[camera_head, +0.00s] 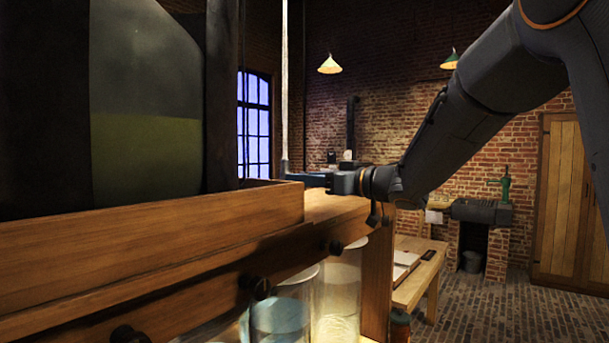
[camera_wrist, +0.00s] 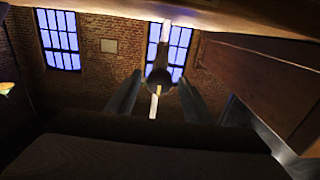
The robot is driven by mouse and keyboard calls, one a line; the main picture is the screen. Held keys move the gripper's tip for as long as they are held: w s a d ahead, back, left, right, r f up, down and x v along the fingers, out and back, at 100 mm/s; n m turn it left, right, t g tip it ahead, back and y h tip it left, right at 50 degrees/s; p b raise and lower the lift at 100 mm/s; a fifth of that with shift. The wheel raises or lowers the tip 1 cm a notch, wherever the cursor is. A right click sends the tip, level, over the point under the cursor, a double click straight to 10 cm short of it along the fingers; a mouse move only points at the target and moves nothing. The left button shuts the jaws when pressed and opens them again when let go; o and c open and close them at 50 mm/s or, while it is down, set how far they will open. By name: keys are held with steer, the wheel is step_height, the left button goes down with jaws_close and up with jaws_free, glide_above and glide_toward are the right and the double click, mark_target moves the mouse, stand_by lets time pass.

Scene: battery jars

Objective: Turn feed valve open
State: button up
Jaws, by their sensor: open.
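My gripper (camera_head: 308,180) is beside the wooden ledge, its blue-grey fingers pointing left toward a pale upright tube (camera_head: 285,80). In the wrist view my gripper (camera_wrist: 160,80) has its two fingers apart. A dark round fitting (camera_wrist: 158,74) with a pale, narrow bar (camera_wrist: 154,104) shows in the gap between them. This may be the feed valve and its lever; I cannot tell for sure. I cannot tell whether the fingers touch it. Nothing is clearly gripped.
A large glass jar (camera_head: 145,150) with greenish liquid stands behind a wooden board (camera_head: 150,235) at left. Dark knobs (camera_head: 262,288) line the wood below. Glass jars (camera_head: 338,295) stand under the ledge. A wooden bench (camera_head: 412,285) is beyond; brick floor (camera_head: 490,310) at right is clear.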

steer(key=shift+w+a, duration=0.3)
steer(key=shift+c, duration=0.5)
steer(key=c, duration=0.9)
